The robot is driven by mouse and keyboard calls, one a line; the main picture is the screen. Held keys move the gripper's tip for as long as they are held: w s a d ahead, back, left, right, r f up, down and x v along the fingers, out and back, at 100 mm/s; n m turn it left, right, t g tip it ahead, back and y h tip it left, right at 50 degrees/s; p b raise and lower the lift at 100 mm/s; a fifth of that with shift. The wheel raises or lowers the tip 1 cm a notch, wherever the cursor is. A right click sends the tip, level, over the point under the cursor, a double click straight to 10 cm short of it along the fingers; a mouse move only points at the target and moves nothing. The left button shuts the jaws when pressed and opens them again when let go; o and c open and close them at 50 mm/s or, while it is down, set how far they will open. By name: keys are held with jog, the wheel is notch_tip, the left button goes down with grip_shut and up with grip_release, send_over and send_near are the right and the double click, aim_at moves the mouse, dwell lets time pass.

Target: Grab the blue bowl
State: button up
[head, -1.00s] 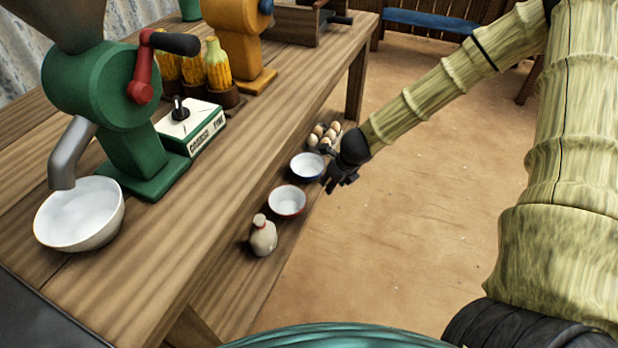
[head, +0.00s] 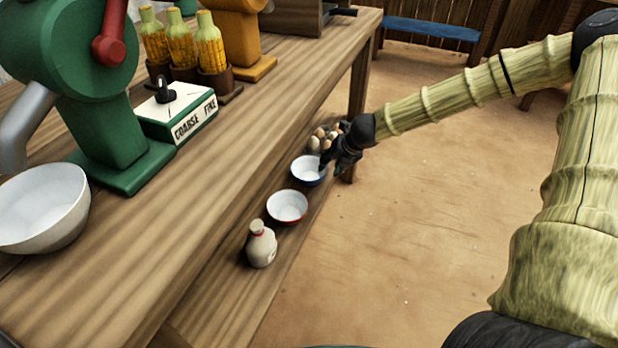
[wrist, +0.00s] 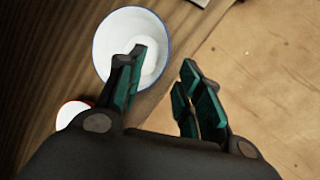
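The blue bowl, white inside with a blue rim (head: 309,171), stands on the low shelf below the counter, between a red-rimmed bowl and a group of eggs. It also fills the upper middle of the wrist view (wrist: 104,45). My gripper (head: 332,160) is at the bowl's right side. In the wrist view my gripper (wrist: 165,58) is open, with one finger over the bowl's inside and the other outside its rim on the right. The rim passes between the fingers. I cannot tell whether either finger touches the bowl.
The red-rimmed bowl (head: 287,207) and a pale bottle (head: 261,244) stand nearer on the shelf. Eggs (head: 318,139) sit just behind my gripper. The counter (head: 215,180) overhangs on the left, with a large white bowl (head: 45,205) and a green mill (head: 105,110). The floor at right is clear.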

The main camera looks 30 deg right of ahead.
aim_at(319, 174)
jog(key=shift+b+x, duration=1.4)
jog(key=shift+x, duration=1.15)
jog(key=shift+w+f, duration=0.25)
jog(key=shift+w, duration=0.05)
grip_shut()
